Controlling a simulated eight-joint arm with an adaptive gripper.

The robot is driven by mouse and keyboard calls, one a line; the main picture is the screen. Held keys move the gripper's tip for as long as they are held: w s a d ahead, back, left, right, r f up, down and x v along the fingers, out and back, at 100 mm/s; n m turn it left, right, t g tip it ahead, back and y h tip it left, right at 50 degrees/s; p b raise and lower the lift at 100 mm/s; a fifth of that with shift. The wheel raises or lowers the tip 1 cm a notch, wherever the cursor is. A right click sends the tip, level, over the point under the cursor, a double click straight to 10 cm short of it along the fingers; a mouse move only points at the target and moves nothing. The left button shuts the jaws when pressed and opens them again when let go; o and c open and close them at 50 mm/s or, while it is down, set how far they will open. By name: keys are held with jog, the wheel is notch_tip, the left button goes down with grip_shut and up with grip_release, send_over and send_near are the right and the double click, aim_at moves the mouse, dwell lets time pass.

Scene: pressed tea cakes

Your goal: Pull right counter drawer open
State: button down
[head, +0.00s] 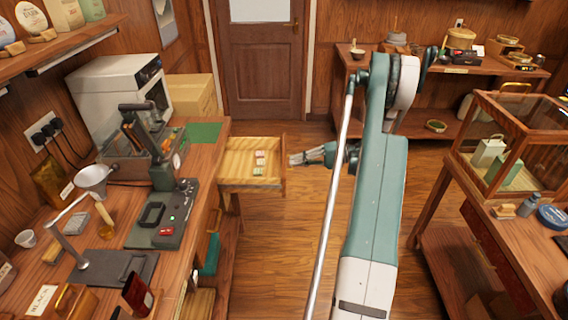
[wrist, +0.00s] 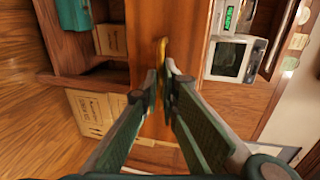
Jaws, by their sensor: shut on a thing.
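The right counter drawer (head: 236,178) stands pulled out from the far end of the left counter, its pale wooden inside showing. My gripper (head: 293,158) is at the drawer's outer front face, reaching in from the right. In the wrist view the wooden drawer front (wrist: 190,30) fills the middle. My gripper (wrist: 164,82) is shut there on a brass handle (wrist: 162,48), whose upper end shows beyond the fingertips. The rest of the handle is hidden between the fingers.
The counter (head: 205,165) carries a press (head: 160,150), a white oven-like machine (head: 120,95) and a scale (head: 165,220). A shelf table (head: 450,70) stands at the back right and a glass case (head: 510,140) at the right. The wooden floor (head: 285,250) beside the drawer is clear.

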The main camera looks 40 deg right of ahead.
jog(key=shift+s+d, duration=0.45)
jog(key=shift+s, duration=0.05)
jog(key=c, duration=2.6)
grip_release()
jog(key=shift+d, duration=0.1)
jog(key=v, duration=1.2)
jog(key=shift+w, duration=0.1)
